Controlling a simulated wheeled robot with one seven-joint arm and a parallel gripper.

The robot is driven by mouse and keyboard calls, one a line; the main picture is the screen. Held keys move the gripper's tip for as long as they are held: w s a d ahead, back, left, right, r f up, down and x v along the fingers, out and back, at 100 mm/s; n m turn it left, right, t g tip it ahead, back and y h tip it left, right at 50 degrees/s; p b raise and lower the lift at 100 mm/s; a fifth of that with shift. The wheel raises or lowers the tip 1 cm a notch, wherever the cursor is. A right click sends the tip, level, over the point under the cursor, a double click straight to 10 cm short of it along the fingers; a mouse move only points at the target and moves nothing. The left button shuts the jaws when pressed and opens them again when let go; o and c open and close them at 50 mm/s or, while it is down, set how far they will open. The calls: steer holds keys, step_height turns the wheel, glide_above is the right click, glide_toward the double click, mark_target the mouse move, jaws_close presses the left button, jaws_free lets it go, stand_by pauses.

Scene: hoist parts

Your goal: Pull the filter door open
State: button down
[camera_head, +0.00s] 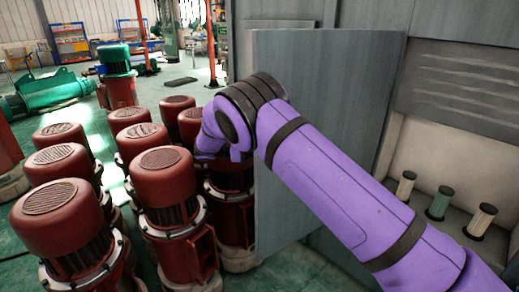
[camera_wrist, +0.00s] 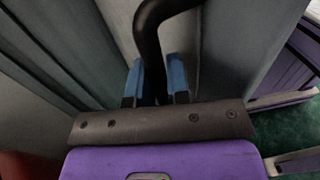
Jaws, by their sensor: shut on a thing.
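The filter door (camera_head: 325,75) is a flat grey panel that stands swung out from the grey cabinet, with the interior showing to its right. My purple arm crosses in front of it and bends around its left edge, so my gripper is hidden in the head view. In the wrist view, the blue fingertips of my gripper (camera_wrist: 158,82) are on either side of a black curved handle (camera_wrist: 150,40), shut on it. The grey door face (camera_wrist: 232,45) shows behind the handle.
Several red motors (camera_head: 165,185) stand close together left of the door, near its outer edge. Three small filter cylinders (camera_head: 440,203) stand inside the cabinet at right. A green machine (camera_head: 50,88) and shelves are farther back. Green floor shows between them.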

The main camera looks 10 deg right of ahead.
steer(key=c, duration=1.1)
jaws_free()
steer(key=shift+d, duration=0.1)
steer(key=w+a, duration=0.1)
steer(key=a, duration=0.9)
steer(key=shift+a, duration=0.4)
steer(key=shift+w+a, duration=0.1)
